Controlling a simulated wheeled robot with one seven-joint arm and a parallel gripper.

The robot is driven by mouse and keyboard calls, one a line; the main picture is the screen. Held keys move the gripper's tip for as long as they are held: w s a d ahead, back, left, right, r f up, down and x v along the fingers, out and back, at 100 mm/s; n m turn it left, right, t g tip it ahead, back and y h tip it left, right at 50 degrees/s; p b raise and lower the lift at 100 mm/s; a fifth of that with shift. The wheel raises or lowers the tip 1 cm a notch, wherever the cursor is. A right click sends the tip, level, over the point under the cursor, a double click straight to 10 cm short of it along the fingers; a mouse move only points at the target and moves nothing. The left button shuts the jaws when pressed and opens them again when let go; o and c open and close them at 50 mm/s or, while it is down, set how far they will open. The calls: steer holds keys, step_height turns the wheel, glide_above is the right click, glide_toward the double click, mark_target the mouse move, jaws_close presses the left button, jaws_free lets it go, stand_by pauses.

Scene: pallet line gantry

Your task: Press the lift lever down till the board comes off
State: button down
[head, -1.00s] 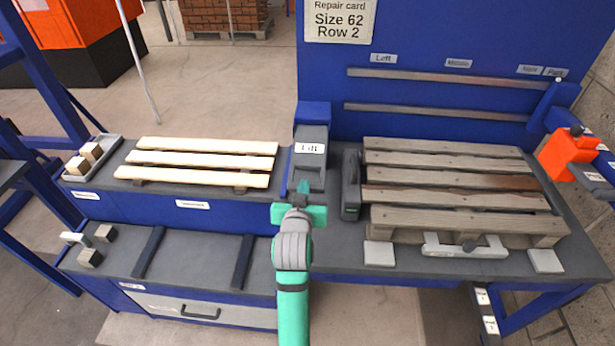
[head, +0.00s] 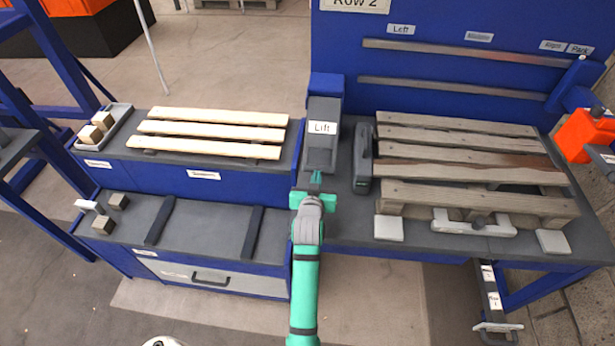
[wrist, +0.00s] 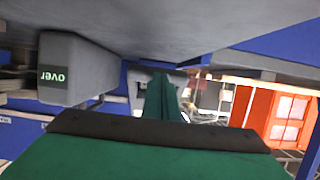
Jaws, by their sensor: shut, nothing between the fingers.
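A grey block labelled "Lift" (head: 322,128) stands in the middle of the bench, with a blue part behind it. My gripper (head: 316,177) is shut and empty at the block's near lower edge. I cannot tell whether it touches the block. In the wrist view my closed fingers (wrist: 161,97) point forward below a broad grey surface. No separate lever shape can be made out. A weathered pallet (head: 480,205) lies right of the block. Its brown-stained board (head: 470,172) lies slightly askew among the others; I cannot tell whether it is loose.
Pale new boards (head: 210,131) lie on the left bench. An orange tool (head: 585,135) hangs at the right. A grey block with "over" upside down (wrist: 75,72) shows in the wrist view.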

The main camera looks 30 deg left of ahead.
steer(key=shift+w+d, duration=0.25)
steer(key=shift+w, duration=0.2)
steer(key=shift+s+r, duration=0.25)
steer(key=shift+s, duration=0.15)
steer(key=shift+s+d+r, duration=0.15)
steer(key=shift+s+r, duration=0.35)
steer(key=shift+s+d+r, duration=0.15)
steer(key=shift+s+r, duration=0.3)
steer(key=shift+r, duration=0.05)
steer(key=s+d+f, duration=0.1)
steer(key=s, duration=0.1)
steer(key=s+d+f, duration=0.1)
steer(key=s, duration=0.2)
steer(key=s+d+f, duration=0.1)
steer(key=s+f, duration=0.1)
steer(key=shift+s+d+f, duration=0.1)
steer(key=shift+s+d, duration=0.1)
steer(key=shift+s, duration=0.1)
steer(key=shift+s+d+f, duration=0.3)
steer(key=shift+d, duration=0.2)
steer(key=shift+s, duration=0.1)
steer(key=shift+a, duration=0.15)
